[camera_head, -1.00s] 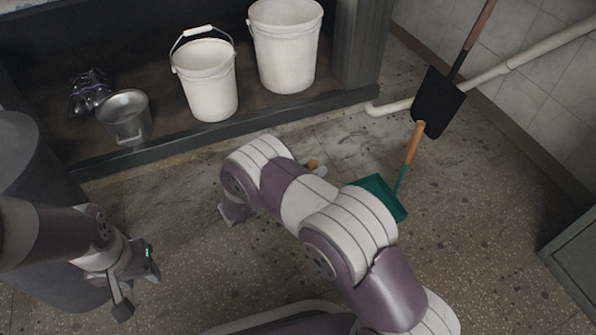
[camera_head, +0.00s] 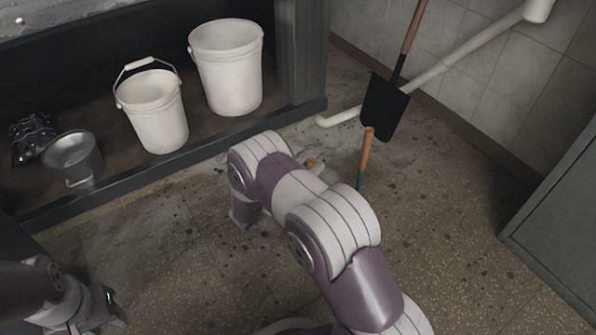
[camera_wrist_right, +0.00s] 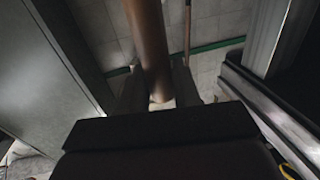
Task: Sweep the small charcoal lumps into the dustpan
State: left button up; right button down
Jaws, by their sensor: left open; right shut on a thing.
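The dustpan's orange-brown handle (camera_head: 366,150) stands up near the shovel, with a short green part below it. Its pan is hidden behind my right arm in the head view. My right gripper (camera_wrist_right: 159,92) is shut on a brown wooden handle (camera_wrist_right: 148,40) in the right wrist view. The tool's lower end is out of sight. A small orange-brown end (camera_head: 311,162) shows beside my right arm in the head view. My left gripper (camera_head: 112,312) is open at the lower left, away from the dustpan. Small dark specks (camera_head: 185,212) lie on the floor; I cannot tell lumps from stains.
Two white buckets (camera_head: 157,118) (camera_head: 230,75), a metal pail (camera_head: 74,160) and a dark bag (camera_head: 33,138) stand on the low shelf. A black shovel (camera_head: 384,107) leans by the white pipe (camera_head: 440,68). A grey-green cabinet (camera_head: 560,220) stands right. Floor between is open.

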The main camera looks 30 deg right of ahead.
jog(key=shift+d+p, duration=0.5)
jog(key=shift+d, duration=3.8)
notch_tip(320, 180, up, 7)
jog(key=p, duration=0.6)
jog(key=shift+w, duration=0.45)
